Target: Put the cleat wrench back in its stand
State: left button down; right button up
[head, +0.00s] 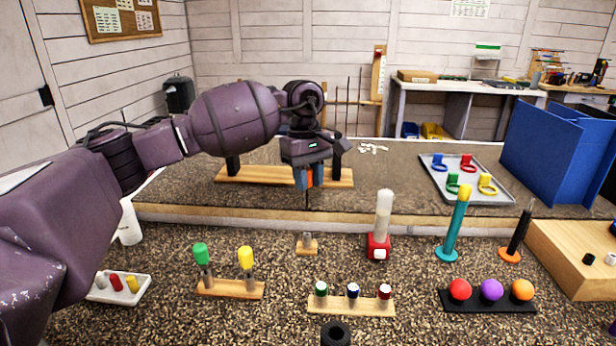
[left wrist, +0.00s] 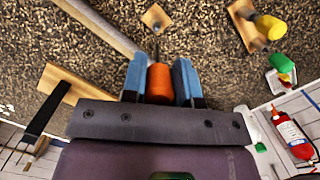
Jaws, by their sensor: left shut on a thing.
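The cleat wrench has an orange handle (left wrist: 160,82) and a thin dark shaft. My left gripper (head: 309,180) is shut on the handle, and its blue fingers sit on both sides of it in the left wrist view (left wrist: 160,85). In the head view the shaft (head: 307,201) points down, clear of the worktop. A small wooden block (head: 306,249), which looks like the stand, is on the speckled worktop, lower in the picture than the shaft tip. The block also shows at the top of the left wrist view (left wrist: 156,17), beyond the shaft. My right gripper is not in view.
A wooden rack (head: 230,290) with green and yellow handled tools stands left of the block. A red-based bottle (head: 379,246) stands to its right. A rack (head: 350,305) with small coloured knobs lies in front. A raised ledge (head: 400,220) runs behind.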

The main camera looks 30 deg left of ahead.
pick_arm(q)
notch_tip(320, 180, down, 2)
jog(key=shift+f+b, duration=0.15)
jog(key=shift+b, duration=0.15)
notch_tip(320, 180, down, 3)
jog(key=shift+f+b, duration=0.15)
jog(key=shift+b, duration=0.35)
dwell(0.6)
dwell(0.4)
